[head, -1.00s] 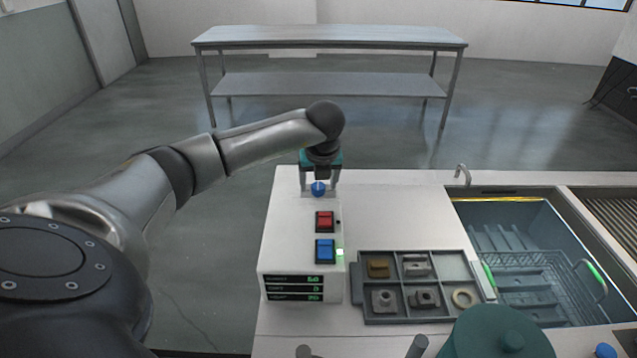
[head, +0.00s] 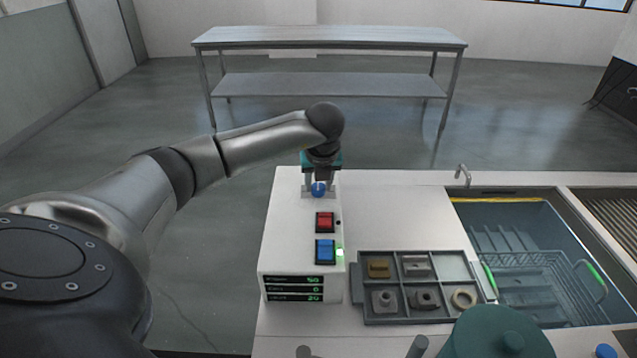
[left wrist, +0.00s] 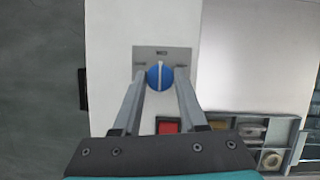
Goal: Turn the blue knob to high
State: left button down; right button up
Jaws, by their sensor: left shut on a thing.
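The blue knob (head: 318,189) is on top of the white control box (head: 285,225), at its far end. In the left wrist view the knob (left wrist: 160,76) sits on a grey plate (left wrist: 162,53), its white pointer line upright in the picture toward a label at the plate's top edge, which may read "MED". My left gripper (head: 318,188) points down over it, and its two fingers (left wrist: 160,78) are shut on the knob from both sides. My right gripper is not clearly in view.
A red switch (head: 325,222) and a blue switch (head: 325,250) with a green light lie nearer on the box. Small displays are on its front. A grey divided tray (head: 375,300) with small parts stands right of it, then a sink (head: 510,230) with a wire basket.

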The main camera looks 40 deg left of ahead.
pick_arm(q)
jog(key=shift+m, duration=0.3)
jog(key=m+t+b, duration=0.1)
jog(key=m, duration=0.1)
jog(key=shift+a+m+h+b, duration=0.15)
jog(key=shift+m+h+b, duration=0.15)
jog(key=shift+m+h, duration=0.1)
jog(key=m+h, duration=0.1)
jog(key=m, duration=0.1)
jog(key=shift+a+m+b, duration=0.1)
jog(key=shift+m+b, duration=0.3)
jog(key=m+h, duration=0.1)
jog(key=m, duration=0.1)
jog(key=shift+m+t, duration=0.3)
jog(key=shift+a+r+m+h+b, duration=0.1)
jog(key=shift+m+h+b, duration=0.4)
jog(key=shift+m, duration=1)
jog(key=shift+c, duration=2.2)
grip_release()
jog(key=shift+s, duration=0.1)
